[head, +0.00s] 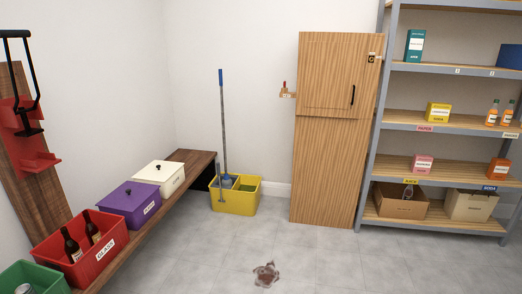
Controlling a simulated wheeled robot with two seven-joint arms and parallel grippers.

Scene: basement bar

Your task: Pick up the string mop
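The string mop (224,125) stands almost upright in a yellow bucket (235,205) against the back wall. Its long thin grey handle has a blue grip at the top. Neither of my grippers is in view.
A wooden bench (196,163) with red, purple, white and green bins runs along the left wall. A wooden cabinet (335,130) and metal shelves (385,120) stand right of the bucket.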

